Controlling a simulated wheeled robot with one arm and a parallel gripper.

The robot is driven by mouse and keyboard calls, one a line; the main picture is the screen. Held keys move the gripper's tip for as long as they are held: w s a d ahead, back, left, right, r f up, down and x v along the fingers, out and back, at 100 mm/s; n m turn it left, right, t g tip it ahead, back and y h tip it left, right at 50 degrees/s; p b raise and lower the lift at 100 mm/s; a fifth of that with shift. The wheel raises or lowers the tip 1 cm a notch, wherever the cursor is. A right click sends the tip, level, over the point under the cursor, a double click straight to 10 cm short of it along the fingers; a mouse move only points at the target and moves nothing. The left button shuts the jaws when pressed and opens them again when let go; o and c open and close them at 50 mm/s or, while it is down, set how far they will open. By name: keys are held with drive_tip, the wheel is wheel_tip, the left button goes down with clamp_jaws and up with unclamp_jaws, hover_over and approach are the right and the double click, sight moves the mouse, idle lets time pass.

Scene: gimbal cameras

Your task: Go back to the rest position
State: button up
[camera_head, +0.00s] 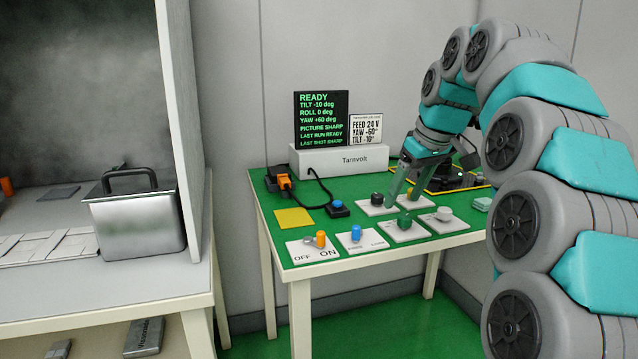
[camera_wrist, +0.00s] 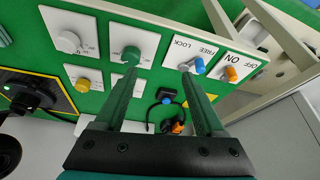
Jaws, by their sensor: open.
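My gripper (camera_head: 400,197) is open and empty above the green-topped bench (camera_head: 264,208), over the control plates. In the wrist view its two fingers (camera_wrist: 159,74) are spread apart. One fingertip appears close to a green knob (camera_wrist: 131,55); I cannot tell whether they touch. The other points towards the blue FREE/LOCK lever (camera_wrist: 196,66). An orange OFF/ON lever (camera_head: 321,239) is at the bench's front left. My arm fills the right side of the head view.
A black screen (camera_head: 322,119) reads READY, tilt -10, roll 0, yaw +60, picture sharp. An orange-and-black device (camera_head: 280,180), blue button (camera_head: 338,207) and yellow pad (camera_head: 293,218) lie left. A metal box (camera_head: 138,222) is on another table.

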drive_tip(key=s+f+m+g, duration=0.2)
drive_tip(key=s+f, duration=0.7)
drive_tip(key=s, duration=0.4)
drive_tip(key=s+a+f+m+g+h, duration=0.1)
drive_tip(key=s+f+m, duration=0.1)
drive_tip(key=s+f, duration=0.7)
drive_tip(key=s+f+m+g+h, duration=0.1)
drive_tip(key=s+f, duration=0.8)
drive_tip(key=s, duration=0.9)
drive_tip(key=shift+a+m+g, duration=0.35)
drive_tip(key=shift+m+g, duration=0.05)
drive_tip(key=shift+g, duration=0.4)
